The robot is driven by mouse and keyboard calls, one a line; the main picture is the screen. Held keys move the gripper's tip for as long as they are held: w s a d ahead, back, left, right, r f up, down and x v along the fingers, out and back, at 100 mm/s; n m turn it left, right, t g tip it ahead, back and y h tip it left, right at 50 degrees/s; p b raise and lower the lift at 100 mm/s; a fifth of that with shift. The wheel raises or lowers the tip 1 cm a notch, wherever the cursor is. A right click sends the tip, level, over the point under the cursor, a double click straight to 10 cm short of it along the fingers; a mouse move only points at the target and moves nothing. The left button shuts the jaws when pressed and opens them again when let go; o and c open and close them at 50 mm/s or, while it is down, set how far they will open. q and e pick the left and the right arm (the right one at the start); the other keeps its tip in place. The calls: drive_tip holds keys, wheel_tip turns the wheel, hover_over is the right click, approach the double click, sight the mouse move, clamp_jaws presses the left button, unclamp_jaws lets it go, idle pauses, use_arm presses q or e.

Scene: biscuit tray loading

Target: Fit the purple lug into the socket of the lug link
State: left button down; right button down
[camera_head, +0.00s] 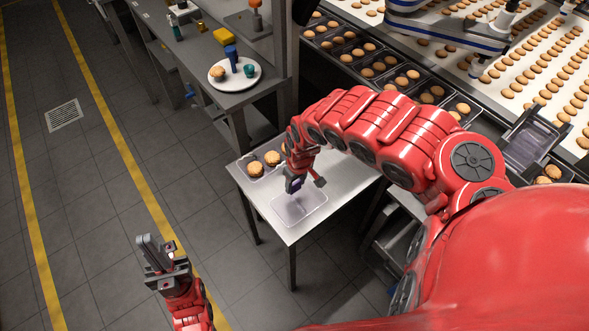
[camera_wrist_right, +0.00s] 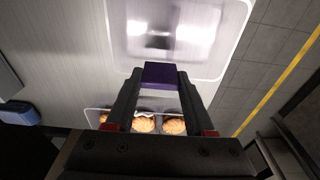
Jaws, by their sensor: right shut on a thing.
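The purple lug (camera_wrist_right: 160,73) is a small dark purple block between the fingertips of my right gripper (camera_wrist_right: 158,82), which is shut on it. In the head view my right gripper (camera_head: 303,184) is over the small table, at the back edge of an empty clear tray (camera_head: 312,212). The wrist view shows this tray (camera_wrist_right: 222,72) just beyond the lug. I cannot make out the lug link or its socket as separate shapes. My left gripper (camera_head: 160,258) is open and empty over the floor, away from the table.
A tray with several biscuits (camera_head: 256,168) is at the back of the small table (camera_head: 338,180). A side bench (camera_head: 222,98) holds a white plate (camera_head: 250,80) with a biscuit and cups. Trays and a biscuit conveyor (camera_head: 510,92) stand at the back right. Floor on the left is clear.

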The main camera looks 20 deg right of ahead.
drive_tip(key=s+p, duration=0.2)
drive_tip(key=s+a+r+p, duration=0.1)
drive_tip(key=p, duration=0.1)
drive_tip(key=s+p, duration=0.2)
drive_tip(key=shift+s+a+r+p, duration=0.2)
drive_tip(key=shift+s+a+p, duration=0.1)
drive_tip(key=shift+p, duration=0.1)
drive_tip(key=shift+s+f+p, duration=0.1)
drive_tip(key=shift+s+p, duration=0.5)
drive_tip(key=shift+s+a+f+p, duration=0.1)
drive_tip(key=shift+s+a+p, duration=0.15)
drive_tip(key=shift+s+p, duration=0.1)
drive_tip(key=shift+w, duration=0.1)
